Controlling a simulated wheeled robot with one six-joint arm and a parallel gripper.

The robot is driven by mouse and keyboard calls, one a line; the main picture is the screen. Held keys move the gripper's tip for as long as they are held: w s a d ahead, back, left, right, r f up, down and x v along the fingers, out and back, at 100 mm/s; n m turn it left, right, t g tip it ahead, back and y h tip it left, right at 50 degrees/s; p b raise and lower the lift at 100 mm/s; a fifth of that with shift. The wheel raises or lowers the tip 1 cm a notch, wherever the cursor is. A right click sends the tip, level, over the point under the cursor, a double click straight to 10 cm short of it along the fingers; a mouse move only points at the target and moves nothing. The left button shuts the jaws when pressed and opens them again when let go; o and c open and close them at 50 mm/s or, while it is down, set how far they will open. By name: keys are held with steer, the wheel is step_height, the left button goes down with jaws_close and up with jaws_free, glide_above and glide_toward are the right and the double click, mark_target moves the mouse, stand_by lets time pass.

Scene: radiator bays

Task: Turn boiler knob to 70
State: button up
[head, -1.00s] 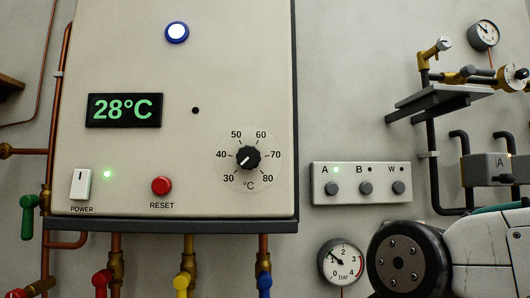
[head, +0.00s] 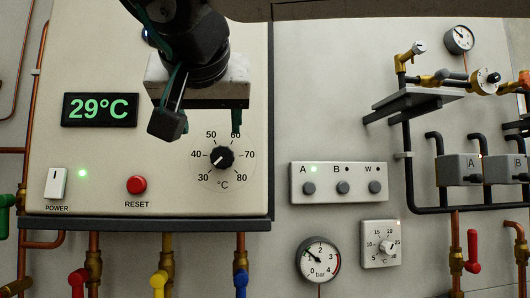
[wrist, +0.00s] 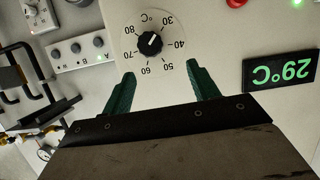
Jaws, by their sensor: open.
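The boiler knob (head: 219,158) is a black round dial on the cream boiler front, with a printed scale from 30 to 80. Its white pointer is near 30, at the lower left in the head view. The knob also shows in the wrist view (wrist: 150,43), upside down. The green display (head: 99,109) reads 29°C. My gripper (wrist: 161,72) is open and empty, its two green fingers apart and pointing at the dial. In the head view it is above the knob and slightly left, not touching it; one finger is mostly hidden.
A white power switch (head: 56,183), a lit green lamp and a red reset button (head: 137,184) are on the boiler's lower left. A panel with buttons A, B and W (head: 338,182) is to the right. Coloured valves hang below. The wall between has free room.

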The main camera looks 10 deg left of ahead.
mark_target(221, 154)
steer(key=shift+n+h, duration=0.4)
steer(key=shift+n, duration=0.1)
steer(key=x, duration=0.5)
steer(key=d+f+x, duration=0.1)
steer(key=x, duration=0.2)
steer(key=shift+s, duration=0.1)
steer(key=c, duration=1)
steer(key=shift+s+a, duration=0.1)
steer(key=shift+a, duration=0.1)
steer(key=shift+d, duration=0.15)
